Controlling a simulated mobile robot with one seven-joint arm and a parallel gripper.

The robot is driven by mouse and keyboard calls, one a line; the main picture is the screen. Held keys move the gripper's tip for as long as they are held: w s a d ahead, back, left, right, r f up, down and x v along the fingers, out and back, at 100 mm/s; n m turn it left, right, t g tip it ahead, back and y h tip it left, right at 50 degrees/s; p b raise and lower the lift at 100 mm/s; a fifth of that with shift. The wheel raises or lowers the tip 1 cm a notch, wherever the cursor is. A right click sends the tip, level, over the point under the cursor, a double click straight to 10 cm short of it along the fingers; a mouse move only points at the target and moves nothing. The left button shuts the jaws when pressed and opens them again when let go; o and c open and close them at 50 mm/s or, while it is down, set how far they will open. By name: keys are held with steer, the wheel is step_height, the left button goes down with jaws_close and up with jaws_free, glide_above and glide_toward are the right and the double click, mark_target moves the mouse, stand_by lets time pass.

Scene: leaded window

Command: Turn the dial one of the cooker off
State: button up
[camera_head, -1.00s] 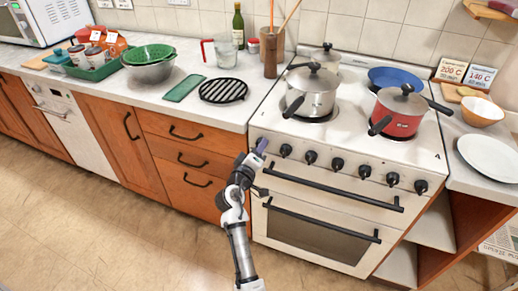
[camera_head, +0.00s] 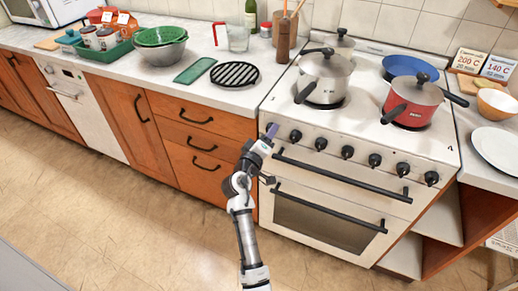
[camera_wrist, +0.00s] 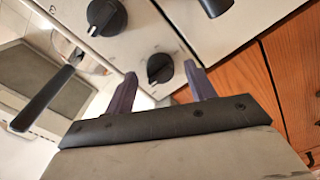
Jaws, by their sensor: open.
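The white cooker (camera_head: 335,190) has a row of several black dials on its front panel. The leftmost dial (camera_head: 296,136) is at the drawer side; in the wrist view a dial (camera_wrist: 160,68) shows beyond and between my fingers. Its white mark is visible, but I cannot read which dial is number one. A second dial (camera_wrist: 106,16) lies further up and left. My gripper (camera_head: 271,131) is just left of the leftmost dial in the head view. In the wrist view my gripper (camera_wrist: 161,86) is open, with two purple fingers apart and nothing held.
The oven handle (camera_head: 340,175) runs below the dials and shows close at left in the wrist view (camera_wrist: 40,100). A steel saucepan (camera_head: 325,78) and a red pot (camera_head: 412,102) stand on the hob. Wooden drawers (camera_head: 195,140) adjoin on the left.

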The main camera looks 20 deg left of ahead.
steer(key=s+b, duration=0.3)
steer(key=s, duration=1)
steer(key=shift+a, duration=0.25)
steer(key=shift+w, duration=0.1)
